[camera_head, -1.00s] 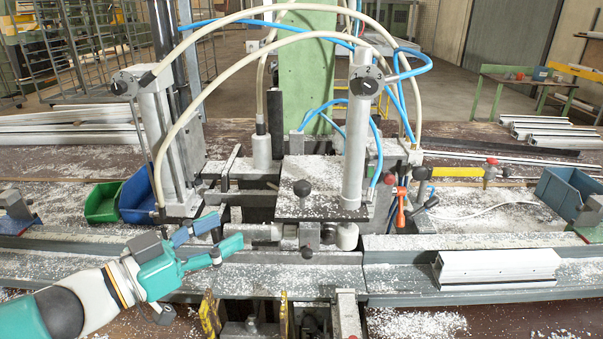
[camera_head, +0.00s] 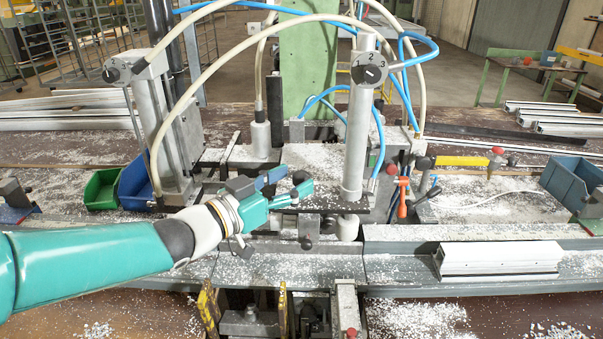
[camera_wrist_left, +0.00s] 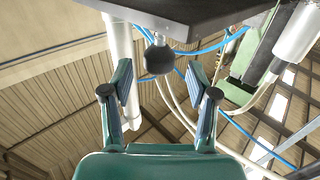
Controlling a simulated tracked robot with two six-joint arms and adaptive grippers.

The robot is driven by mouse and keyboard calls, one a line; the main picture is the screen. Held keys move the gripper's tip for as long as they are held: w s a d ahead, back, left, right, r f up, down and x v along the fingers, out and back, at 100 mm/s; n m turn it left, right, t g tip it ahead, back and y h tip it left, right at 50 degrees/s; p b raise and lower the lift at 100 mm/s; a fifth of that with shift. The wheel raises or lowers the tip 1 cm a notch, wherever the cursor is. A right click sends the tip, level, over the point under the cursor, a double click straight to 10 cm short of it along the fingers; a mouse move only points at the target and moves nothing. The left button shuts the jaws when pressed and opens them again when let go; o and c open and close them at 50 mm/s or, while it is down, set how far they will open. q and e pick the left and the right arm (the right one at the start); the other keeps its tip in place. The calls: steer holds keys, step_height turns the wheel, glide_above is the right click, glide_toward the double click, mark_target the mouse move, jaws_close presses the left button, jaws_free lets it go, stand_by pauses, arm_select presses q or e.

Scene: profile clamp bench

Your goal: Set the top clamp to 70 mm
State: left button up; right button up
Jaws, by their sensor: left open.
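The clamp unit has a dusty flat plate (camera_head: 335,160) with a dark front edge and an upright metal cylinder (camera_head: 352,140) topped by a round dial (camera_head: 369,74). A black ball knob (camera_head: 300,177) is at the plate's front left. In the left wrist view a black ball knob (camera_wrist_left: 158,59) on a short stem is at the dark plate's edge, between and just beyond the fingers. My left gripper (camera_head: 290,183) is open at the plate's front left; it also shows open in the wrist view (camera_wrist_left: 160,72). No millimetre scale is readable. My right gripper is out of view.
A second column with a dial (camera_head: 116,70) stands at left. Green (camera_head: 103,190) and blue (camera_head: 135,187) bins sit behind my arm. Hoses arch above. An aluminium profile (camera_head: 499,258) lies on the front rail at right.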

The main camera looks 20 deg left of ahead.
arm_select(q)
steer(key=shift+x, duration=1.5)
jaws_close()
